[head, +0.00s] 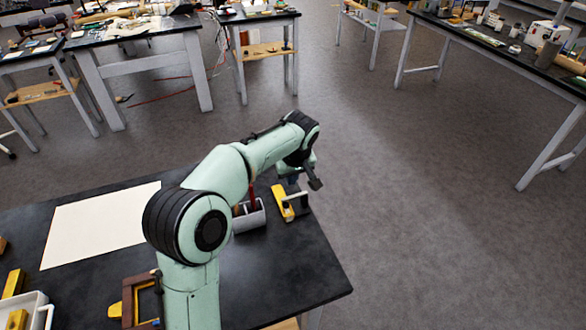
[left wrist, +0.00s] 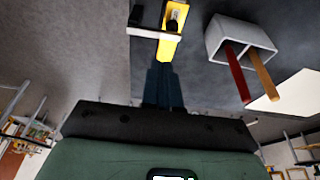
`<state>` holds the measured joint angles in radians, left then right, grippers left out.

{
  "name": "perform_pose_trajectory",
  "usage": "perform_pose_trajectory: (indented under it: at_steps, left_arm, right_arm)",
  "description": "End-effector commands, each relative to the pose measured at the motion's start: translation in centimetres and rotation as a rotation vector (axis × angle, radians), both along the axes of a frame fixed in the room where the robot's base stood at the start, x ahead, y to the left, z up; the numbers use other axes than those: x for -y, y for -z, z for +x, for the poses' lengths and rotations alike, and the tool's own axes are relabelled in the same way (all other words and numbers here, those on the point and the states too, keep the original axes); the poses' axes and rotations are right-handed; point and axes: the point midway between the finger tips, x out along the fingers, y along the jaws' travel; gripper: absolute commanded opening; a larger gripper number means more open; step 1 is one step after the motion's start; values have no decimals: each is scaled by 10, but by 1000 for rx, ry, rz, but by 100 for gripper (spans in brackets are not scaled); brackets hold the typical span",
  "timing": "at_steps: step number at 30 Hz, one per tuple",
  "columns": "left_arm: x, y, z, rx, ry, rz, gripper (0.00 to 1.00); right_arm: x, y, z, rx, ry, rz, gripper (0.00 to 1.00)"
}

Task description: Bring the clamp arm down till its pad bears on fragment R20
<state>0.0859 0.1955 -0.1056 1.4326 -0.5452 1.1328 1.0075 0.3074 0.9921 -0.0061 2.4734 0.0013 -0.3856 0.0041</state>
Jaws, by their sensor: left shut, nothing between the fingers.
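A yellow device with a pale crossbar, which looks like the clamp (head: 284,205), stands near the right edge of the dark table. It also shows at the top of the left wrist view (left wrist: 169,46), with a dark knob-like part on it. My left gripper (left wrist: 161,66) is shut and empty, its dark fingers pointing at the yellow device. In the head view the left gripper (head: 291,181) is partly hidden by its arm, just above the device. Whether it touches cannot be told. I cannot make out fragment R20 or the pad. My right gripper is not in view.
A grey two-part holder (head: 247,216) with a red and a tan handle stands left of the yellow device. A cream sheet (head: 98,222), a brown frame (head: 147,297) and a white tray (head: 38,310) are further left. The table's front right is bare.

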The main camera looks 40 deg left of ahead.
Motion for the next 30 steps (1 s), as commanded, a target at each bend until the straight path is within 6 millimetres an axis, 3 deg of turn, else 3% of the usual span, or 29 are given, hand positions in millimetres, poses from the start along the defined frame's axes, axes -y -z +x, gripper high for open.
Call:
perform_pose_trajectory:
  at_steps: [3, 10, 25, 30]
  left_arm:
    - [-7, 25, 3, -4, -2, 0, 0]
    - [-6, 56, 5, -1, 1, 1, 0]
    - [-5, 63, 5, 3, 0, -1, 0]
    - [-6, 72, 3, 29, -1, -15, 0]
  right_arm:
    - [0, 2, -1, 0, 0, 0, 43]
    - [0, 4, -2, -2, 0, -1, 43]
    - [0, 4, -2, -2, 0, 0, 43]
    - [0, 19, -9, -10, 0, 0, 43]
